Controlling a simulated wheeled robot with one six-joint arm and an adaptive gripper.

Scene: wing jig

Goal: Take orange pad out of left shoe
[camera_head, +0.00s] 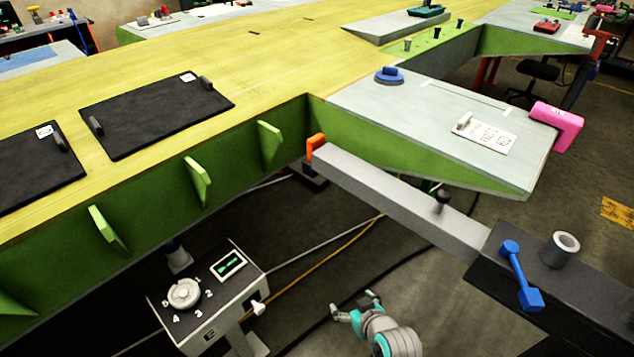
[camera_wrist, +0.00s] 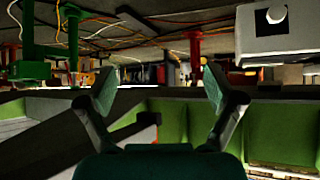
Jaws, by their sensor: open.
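An orange pad (camera_head: 316,143) sits at the far end of a grey beam (camera_head: 400,195), close to the green wing edge. I cannot make out a separate shoe around it, and whether the pad touches the wing is unclear. My gripper (camera_head: 357,308) is at the bottom of the head view, below and in front of the beam, well apart from the pad. In the wrist view my gripper (camera_wrist: 160,88) has its two fingers spread wide with nothing between them. The pad cannot be made out clearly in the wrist view.
A control box (camera_head: 208,296) with a dial stands left of my gripper. A blue lever (camera_head: 521,275) and grey cylinder (camera_head: 562,249) sit on the beam's dark mount at right. Green ribs (camera_head: 197,182) jut from the wing edge. Cables cross the floor.

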